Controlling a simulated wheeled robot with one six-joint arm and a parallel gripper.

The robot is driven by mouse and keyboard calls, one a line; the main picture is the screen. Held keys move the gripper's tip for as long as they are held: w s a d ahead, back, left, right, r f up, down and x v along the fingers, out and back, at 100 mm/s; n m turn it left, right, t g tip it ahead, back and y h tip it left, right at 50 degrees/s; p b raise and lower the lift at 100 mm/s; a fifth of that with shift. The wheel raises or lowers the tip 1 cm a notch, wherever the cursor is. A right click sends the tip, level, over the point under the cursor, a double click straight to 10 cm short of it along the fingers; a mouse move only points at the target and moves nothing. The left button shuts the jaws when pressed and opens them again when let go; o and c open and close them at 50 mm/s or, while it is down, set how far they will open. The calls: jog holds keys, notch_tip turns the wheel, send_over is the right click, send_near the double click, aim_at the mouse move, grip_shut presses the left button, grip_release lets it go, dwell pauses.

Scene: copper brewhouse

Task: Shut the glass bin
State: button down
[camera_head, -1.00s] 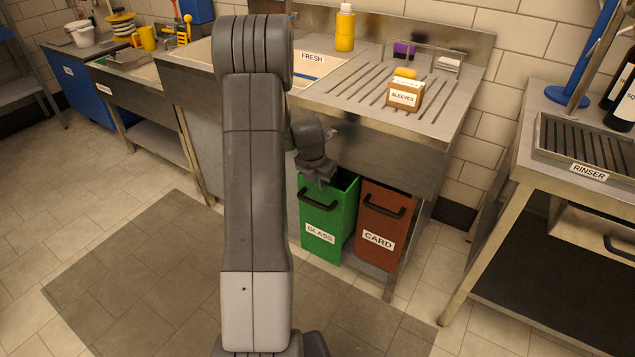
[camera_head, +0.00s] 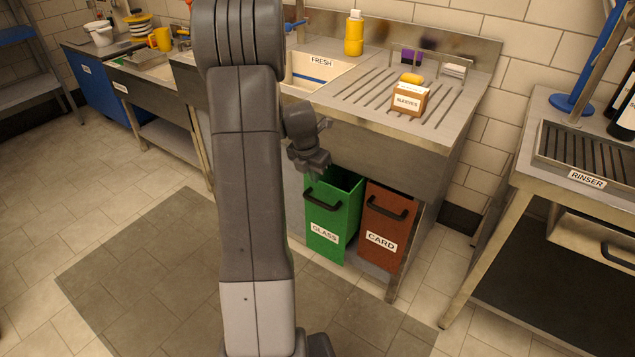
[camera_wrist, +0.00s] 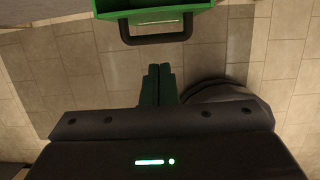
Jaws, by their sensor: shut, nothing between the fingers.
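The green glass bin (camera_head: 326,226) stands under the sink counter, pulled out so its open top shows. It has a black handle (camera_head: 323,198) on its front and a GLASS label. In the wrist view the bin's front edge (camera_wrist: 200,8) and its black handle (camera_wrist: 155,38) are at the top. My gripper (camera_head: 318,168) is above the bin's front top edge in the head view, partly covering it. In the wrist view my gripper (camera_wrist: 158,70) has its fingers together and empty, with a gap between fingertips and handle.
The brown card bin (camera_head: 385,230) stands just right of the glass bin under the counter (camera_head: 400,140). A sleeves box (camera_head: 410,100) sits on the drainboard. The rinser table (camera_head: 530,190) is at the right. The floor in front of the bins is clear.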

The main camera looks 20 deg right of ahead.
notch_tip(320, 180, up, 2)
jog(key=n+t+h+b, duration=0.7)
jog(key=n+h+b, duration=0.3)
jog(key=n, duration=0.8)
send_near(318, 184)
jog(key=shift+y, duration=0.3)
jog(key=b+x, duration=0.2)
jog(key=x, duration=0.1)
jog(key=b+x, duration=0.2)
jog(key=shift+d+r, duration=0.25)
jog(key=shift+w+d+r, duration=0.1)
jog(key=shift+w+d, duration=0.3)
